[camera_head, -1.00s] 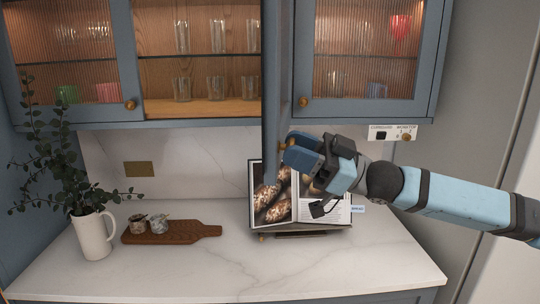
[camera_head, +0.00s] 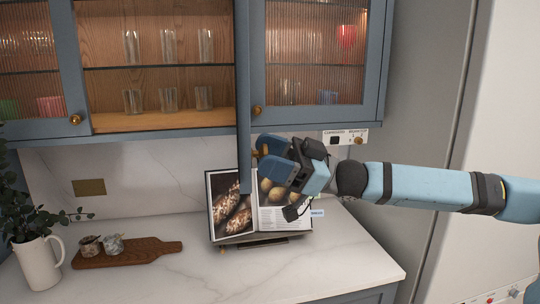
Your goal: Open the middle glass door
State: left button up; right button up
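The middle glass door (camera_head: 243,100) stands swung out toward me and shows almost edge-on, a narrow blue-grey strip hanging in front of the counter. The shelf space to its left is uncovered. My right gripper (camera_head: 263,153) is at the door's lower right side, with its blue fingers by a small brass knob (camera_head: 256,153). The view does not show clearly whether the fingers are closed on the knob. My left gripper is out of view.
Glasses (camera_head: 168,98) stand on the uncovered shelves. The right glass door (camera_head: 312,60) is shut. An open cookbook (camera_head: 230,215) stands below my gripper. A wooden board (camera_head: 125,252) and a white jug (camera_head: 38,262) are at the left. The counter's front is clear.

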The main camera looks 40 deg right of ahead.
dwell(0.3)
jog(key=b+v, duration=0.5)
jog(key=v, duration=0.9)
dwell(0.4)
